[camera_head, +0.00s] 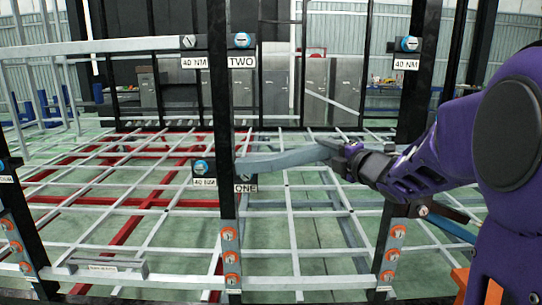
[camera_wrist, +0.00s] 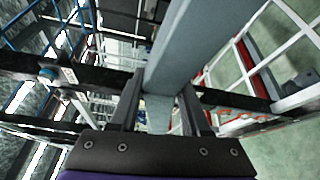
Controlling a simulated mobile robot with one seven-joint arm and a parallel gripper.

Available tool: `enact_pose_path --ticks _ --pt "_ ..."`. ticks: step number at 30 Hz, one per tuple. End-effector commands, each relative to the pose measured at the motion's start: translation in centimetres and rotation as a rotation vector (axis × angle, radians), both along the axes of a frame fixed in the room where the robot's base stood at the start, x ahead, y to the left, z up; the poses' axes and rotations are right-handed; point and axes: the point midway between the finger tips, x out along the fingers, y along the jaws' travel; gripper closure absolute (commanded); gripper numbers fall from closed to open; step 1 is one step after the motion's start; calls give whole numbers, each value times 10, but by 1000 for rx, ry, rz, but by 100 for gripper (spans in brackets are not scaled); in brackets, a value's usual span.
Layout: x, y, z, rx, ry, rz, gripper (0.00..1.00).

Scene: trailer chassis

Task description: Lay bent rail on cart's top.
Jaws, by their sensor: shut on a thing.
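The bent rail (camera_head: 285,160) is a grey bar with a slight bend. In the head view it reaches left from my gripper (camera_head: 345,158) to the black upright near the "ONE" label. In the wrist view the rail (camera_wrist: 182,50) passes between the two fingers of my gripper (camera_wrist: 158,100) and runs up out of the picture. My gripper is shut on the rail and holds it in front of the grid of pale bars. I cannot make out the cart for certain in either view.
Black uprights (camera_head: 220,110) carry blue-capped fittings and "40 NM" labels. A second upright (camera_head: 415,90) stands close to my arm. The pale grid with red beams (camera_head: 130,215) spreads below. A loose-looking grey bar (camera_head: 105,265) is at lower left. Something orange (camera_head: 491,291) shows at lower right.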

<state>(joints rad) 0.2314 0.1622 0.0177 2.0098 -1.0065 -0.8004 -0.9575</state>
Motion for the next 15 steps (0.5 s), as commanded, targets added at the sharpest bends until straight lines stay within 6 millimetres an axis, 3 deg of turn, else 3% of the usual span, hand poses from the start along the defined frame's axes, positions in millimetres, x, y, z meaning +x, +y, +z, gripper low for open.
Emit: enact_pose_path --ticks 7,15 --pt "6 15 -45 3 2 -59 100" --pt "4 12 -110 1 4 -214 100"
